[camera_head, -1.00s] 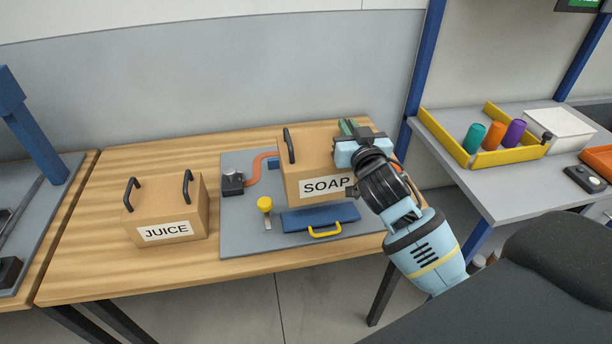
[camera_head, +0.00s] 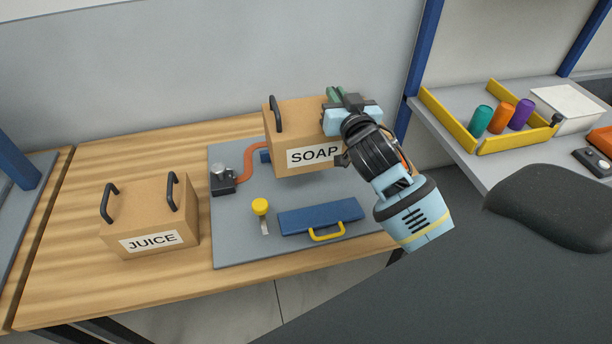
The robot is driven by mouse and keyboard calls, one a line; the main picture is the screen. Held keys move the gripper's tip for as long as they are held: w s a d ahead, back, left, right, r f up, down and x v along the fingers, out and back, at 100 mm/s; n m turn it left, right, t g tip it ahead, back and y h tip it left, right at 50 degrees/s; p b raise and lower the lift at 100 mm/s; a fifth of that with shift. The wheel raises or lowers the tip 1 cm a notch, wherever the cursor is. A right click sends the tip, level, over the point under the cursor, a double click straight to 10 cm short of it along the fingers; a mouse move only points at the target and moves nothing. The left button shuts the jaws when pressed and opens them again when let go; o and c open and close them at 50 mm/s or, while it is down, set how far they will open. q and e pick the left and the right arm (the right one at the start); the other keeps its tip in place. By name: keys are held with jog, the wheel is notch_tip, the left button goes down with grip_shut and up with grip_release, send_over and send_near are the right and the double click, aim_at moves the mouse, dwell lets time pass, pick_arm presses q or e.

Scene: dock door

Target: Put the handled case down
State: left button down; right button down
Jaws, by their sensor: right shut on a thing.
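The handled case is a brown box labelled SOAP (camera_head: 290,135) with a black handle on its left side. My right gripper (camera_head: 345,105) is shut at the case's right side, where the second handle is hidden by the jaws. The case is upright over the back part of the grey mat (camera_head: 240,248) on the wooden table; it appears held above the mat, though its underside is hidden. My left gripper is not in view.
A JUICE box (camera_head: 150,215) stands left of the mat. The mat holds a blue case with a yellow handle (camera_head: 320,216), a yellow-topped piece (camera_head: 260,207) and an orange hose (camera_head: 247,165). A yellow tray (camera_head: 470,140) with cylinders stands right.

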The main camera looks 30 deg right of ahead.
notch_tip(320, 180, down, 4)
jog(key=shift+f+b, duration=0.1)
jog(key=shift+b, duration=0.3)
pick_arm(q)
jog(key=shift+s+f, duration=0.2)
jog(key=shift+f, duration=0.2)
pick_arm(e)
jog(key=shift+f, duration=0.2)
notch_tip(320, 180, down, 4)
jog(key=shift+f+b, duration=0.2)
jog(key=shift+b, duration=0.2)
jog(key=shift+f, duration=0.2)
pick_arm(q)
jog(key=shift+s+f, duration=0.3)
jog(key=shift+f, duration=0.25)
